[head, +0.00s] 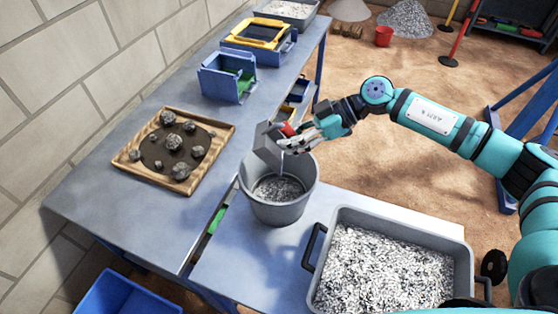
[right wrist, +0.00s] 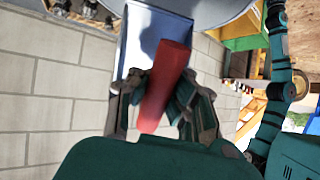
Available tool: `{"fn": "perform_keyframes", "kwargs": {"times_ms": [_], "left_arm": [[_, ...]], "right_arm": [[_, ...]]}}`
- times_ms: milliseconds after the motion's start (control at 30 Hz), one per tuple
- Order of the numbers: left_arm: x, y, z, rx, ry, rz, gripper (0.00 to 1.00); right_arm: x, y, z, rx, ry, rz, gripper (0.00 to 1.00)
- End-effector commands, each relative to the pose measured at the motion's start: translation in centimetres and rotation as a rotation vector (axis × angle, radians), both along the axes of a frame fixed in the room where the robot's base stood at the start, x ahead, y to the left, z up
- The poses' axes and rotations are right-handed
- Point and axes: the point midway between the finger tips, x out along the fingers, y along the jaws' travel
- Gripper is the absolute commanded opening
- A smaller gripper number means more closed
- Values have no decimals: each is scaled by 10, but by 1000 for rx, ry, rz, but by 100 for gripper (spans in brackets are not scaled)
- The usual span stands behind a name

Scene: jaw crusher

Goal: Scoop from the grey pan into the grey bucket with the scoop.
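The grey pan (head: 345,216) stands at the front right of the blue table, with pale grey speckled gravel inside. The grey bucket (head: 278,208) stands left of and behind it, with some gravel in its bottom. My right gripper (head: 297,140) is shut on the red handle of the scoop (head: 268,146), above the bucket's far rim. The scoop's grey head is tilted steeply over the bucket; its inside is hidden. In the right wrist view the red handle of the scoop (right wrist: 166,85) lies between the fingers of the right gripper (right wrist: 157,92). My left gripper is out of view.
A wooden tray (head: 228,135) with several dark rocks lies left of the bucket. Blue bins (head: 228,80) and a yellow-framed sieve (head: 262,32) stand farther back. A blue crate (head: 115,296) is at bottom left. A brick wall (head: 80,75) borders the left side.

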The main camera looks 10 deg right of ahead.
Motion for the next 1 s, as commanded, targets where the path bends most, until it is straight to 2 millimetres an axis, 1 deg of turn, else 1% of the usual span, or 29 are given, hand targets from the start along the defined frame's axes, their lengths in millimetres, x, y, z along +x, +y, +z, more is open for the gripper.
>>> {"fn": "perform_keyframes", "kwargs": {"times_ms": [33,733,867,933,1000], "left_arm": [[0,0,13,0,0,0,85],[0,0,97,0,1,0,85],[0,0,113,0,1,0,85],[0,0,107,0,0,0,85],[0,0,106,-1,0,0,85]], "right_arm": [[1,1,8,-13,3,-1,0],[1,1,21,-208,59,-2,0],[1,2,30,-306,83,2,0],[2,3,32,-396,102,4,0],[3,4,39,-511,130,3,0]]}}
